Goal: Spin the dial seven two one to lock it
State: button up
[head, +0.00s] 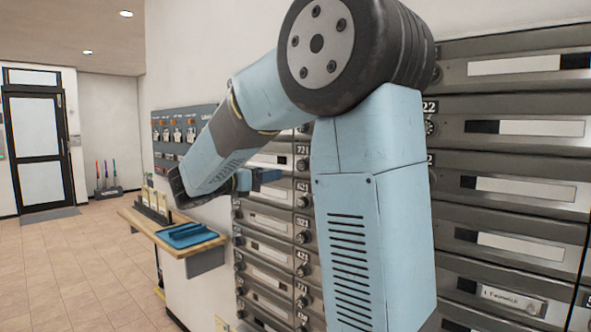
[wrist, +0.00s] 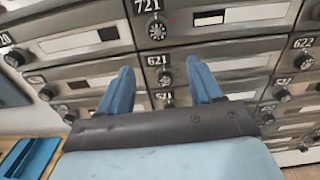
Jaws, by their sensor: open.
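The mailbox door marked 721 (wrist: 235,17) is at the top of the wrist view. Its round black dial (wrist: 157,30) sits just below the number plate. My gripper (wrist: 163,70) is open and empty, with its two blue fingers pointing at the mailbox wall below the 721 dial. Between the fingers I see the dial of mailbox 621 (wrist: 164,78). In the head view, the 721 plate (head: 302,149) shows beside my arm, and my gripper (head: 262,178) is in front of the mailbox column to its left. My arm hides part of the mailboxes.
A wooden shelf (head: 205,246) on the wall holds a blue tray (head: 187,234), left of the mailboxes. A grey board (head: 180,125) hangs above it. Several other mailbox dials surround 721, such as the one by 622 (wrist: 304,60). The tiled floor (head: 80,265) at left is clear.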

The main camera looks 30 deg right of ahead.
aim_at(300, 167)
jog(key=x, duration=1.3)
jog(key=shift+w+d+r, duration=0.15)
jog(key=shift+w+d, duration=0.15)
jog(key=shift+d, duration=0.05)
jog(key=shift+c, duration=0.3)
jog(key=c, duration=0.9)
jog(key=shift+a, duration=0.35)
jog(key=shift+c, duration=0.5)
jog(key=shift+d, duration=0.3)
jog(key=shift+m, duration=0.3)
